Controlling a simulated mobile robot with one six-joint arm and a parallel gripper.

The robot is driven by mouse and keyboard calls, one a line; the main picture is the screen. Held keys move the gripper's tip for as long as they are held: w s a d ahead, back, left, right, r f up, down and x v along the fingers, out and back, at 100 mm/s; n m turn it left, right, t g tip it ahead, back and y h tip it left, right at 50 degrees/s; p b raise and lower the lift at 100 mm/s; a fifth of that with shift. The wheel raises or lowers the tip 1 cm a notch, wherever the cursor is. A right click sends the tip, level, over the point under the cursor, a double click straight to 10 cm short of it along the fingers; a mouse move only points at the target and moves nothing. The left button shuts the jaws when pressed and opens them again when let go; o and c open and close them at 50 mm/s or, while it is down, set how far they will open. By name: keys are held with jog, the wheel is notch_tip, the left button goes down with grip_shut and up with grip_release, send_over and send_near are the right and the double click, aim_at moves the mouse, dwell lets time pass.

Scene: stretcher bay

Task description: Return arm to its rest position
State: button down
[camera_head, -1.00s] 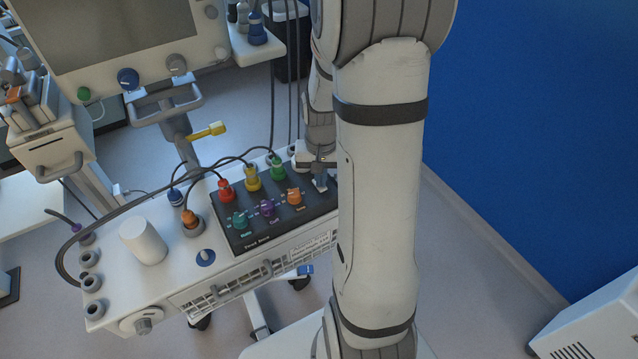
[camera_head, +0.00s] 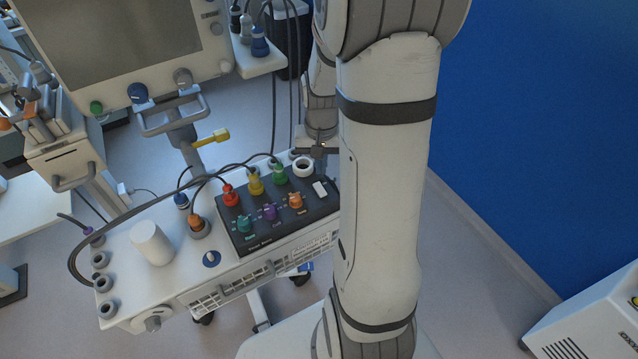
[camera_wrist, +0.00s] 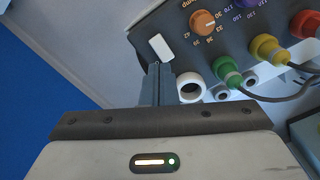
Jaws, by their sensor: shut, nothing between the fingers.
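My arm (camera_head: 385,190) stands upright across the middle of the body camera view and hides part of the cart behind it. My gripper (camera_head: 321,165) is partly visible left of the arm link, over the right end of the black control panel (camera_head: 285,232). In the wrist view my gripper (camera_wrist: 158,72) is shut, its fingers together and empty. The fingertips appear close to a white rocker switch (camera_wrist: 159,47) on the panel; I cannot tell whether they touch it. The switch also shows in the body camera view (camera_head: 320,188).
The panel sits on a white cart (camera_head: 115,262) with colored knobs, plugs and cables. A white ring socket (camera_wrist: 191,90) is right beside the fingers. A monitor (camera_head: 115,40) and yellow lever (camera_head: 212,137) stand behind.

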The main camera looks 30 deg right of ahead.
jog(key=shift+r, duration=0.1)
dwell(0.4)
jog(key=s+a+r+n+t+b, duration=0.2)
jog(key=s+a+r+n, duration=0.3)
jog(key=s+a+r, duration=0.7)
jog(key=shift+s+a+r+n+t, duration=0.25)
jog(key=shift+s+r+n+t, duration=0.2)
jog(key=shift+r+t, duration=0.2)
